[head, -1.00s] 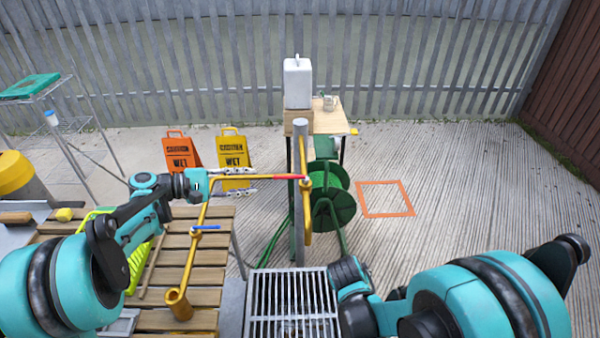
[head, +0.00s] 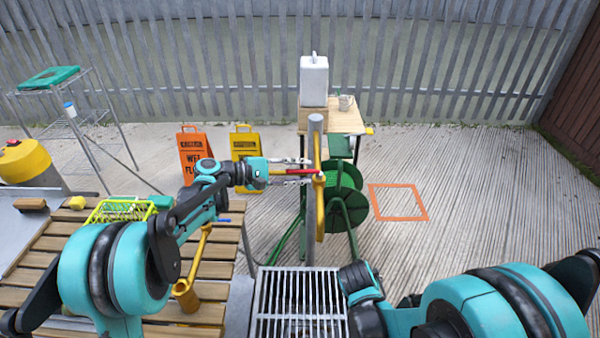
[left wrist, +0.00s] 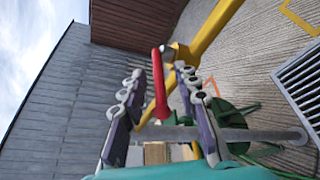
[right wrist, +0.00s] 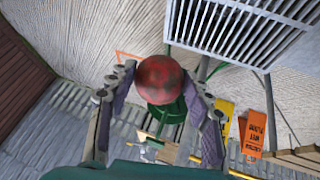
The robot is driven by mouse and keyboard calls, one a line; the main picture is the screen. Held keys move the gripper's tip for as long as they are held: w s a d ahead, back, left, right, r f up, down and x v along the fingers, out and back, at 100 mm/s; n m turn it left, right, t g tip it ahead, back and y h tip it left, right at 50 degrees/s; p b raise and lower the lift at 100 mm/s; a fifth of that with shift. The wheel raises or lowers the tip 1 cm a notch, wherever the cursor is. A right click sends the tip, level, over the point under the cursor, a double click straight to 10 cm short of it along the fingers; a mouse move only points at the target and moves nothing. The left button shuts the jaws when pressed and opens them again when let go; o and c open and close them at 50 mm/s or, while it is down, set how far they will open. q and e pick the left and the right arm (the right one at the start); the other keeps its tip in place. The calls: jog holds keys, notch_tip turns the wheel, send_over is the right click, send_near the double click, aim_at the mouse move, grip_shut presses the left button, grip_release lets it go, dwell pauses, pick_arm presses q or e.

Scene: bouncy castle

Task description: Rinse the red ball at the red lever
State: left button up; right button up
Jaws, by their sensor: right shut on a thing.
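The red lever (head: 300,171) sticks out to the left from the yellow pipe (head: 319,210) at the grey post. My left gripper (head: 306,172) is at it, with one finger on either side. In the left wrist view the red lever (left wrist: 160,85) lies between the spread fingers (left wrist: 153,98), with a gap on both sides. The red ball (right wrist: 160,79) is dark-mottled and held between the fingertips of my right gripper (right wrist: 163,86) in the right wrist view. The head view does not show the ball or the right fingertips.
A metal grate (head: 297,305) lies below the post (head: 313,150). A green hose reel (head: 345,205) stands behind it. A slatted wooden table (head: 215,265) with a blue lever (head: 222,220) above it is at left. Caution signs (head: 247,147) stand behind. An orange square (head: 398,202) marks free floor at right.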

pick_arm(q)
grip_shut()
jog(key=shift+s, duration=0.1)
jog(key=shift+s+d+n+t+y+p, duration=0.1)
jog(key=shift+s+n+t+y+p, duration=0.2)
jog(key=shift+n+t, duration=0.35)
jog(key=shift+s+n+t+y+p, duration=0.1)
jog(key=shift+s+n+t+y, duration=0.1)
jog(key=shift+n+t+y, duration=0.45)
jog(key=shift+s+d+n+t+y+p, duration=0.15)
jog(key=shift+s+n+t, duration=0.2)
jog(key=shift+t, duration=0.45)
jog(key=shift+w+a, duration=0.1)
jog(key=shift+a, duration=0.05)
grip_release()
